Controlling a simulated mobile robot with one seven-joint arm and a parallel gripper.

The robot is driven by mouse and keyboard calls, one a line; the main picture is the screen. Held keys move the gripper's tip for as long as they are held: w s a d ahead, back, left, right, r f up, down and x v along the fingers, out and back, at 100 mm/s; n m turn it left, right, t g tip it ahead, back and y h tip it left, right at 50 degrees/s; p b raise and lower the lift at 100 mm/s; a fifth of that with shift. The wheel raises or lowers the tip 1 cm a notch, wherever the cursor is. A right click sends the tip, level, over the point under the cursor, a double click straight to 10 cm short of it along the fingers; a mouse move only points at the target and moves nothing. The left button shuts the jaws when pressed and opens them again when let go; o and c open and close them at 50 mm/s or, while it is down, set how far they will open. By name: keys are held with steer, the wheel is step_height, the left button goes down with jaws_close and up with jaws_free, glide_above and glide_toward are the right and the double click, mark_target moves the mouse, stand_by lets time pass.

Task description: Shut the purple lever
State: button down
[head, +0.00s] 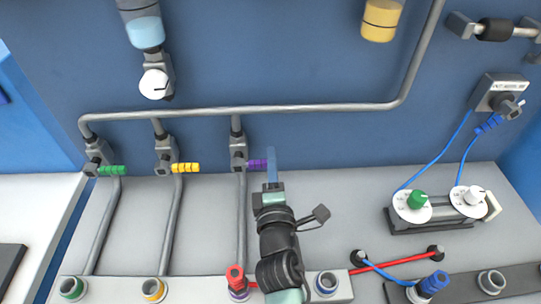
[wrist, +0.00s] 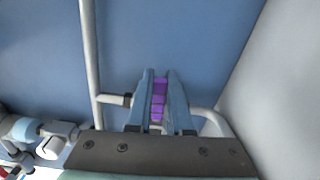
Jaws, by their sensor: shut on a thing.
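The purple lever (head: 257,164) sticks out to the right, level, from its valve (head: 238,155) on the third pipe branch in the head view. My gripper (head: 271,165) is at the lever's right end, with its arm reaching up from below. In the wrist view the ribbed purple lever (wrist: 159,98) lies between the two blue fingers of my gripper (wrist: 159,85), which are shut on it. The lever's outer end is hidden by the fingers in the head view.
Green (head: 112,170) and yellow (head: 186,167) levers sit to the left on neighbouring branches. A long grey pipe (head: 300,107) runs above my gripper. A two-dial unit (head: 432,206) with blue cables stands at the right. Red and blue hoses lie at the front.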

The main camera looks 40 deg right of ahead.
steer(key=shift+f+m, duration=0.4)
steer(key=shift+m, duration=0.1)
steer(key=shift+b, duration=0.3)
steer(key=c, duration=0.8)
jaws_free()
steer(key=shift+b+v, duration=1.65)
steer(key=shift+v, duration=4.85)
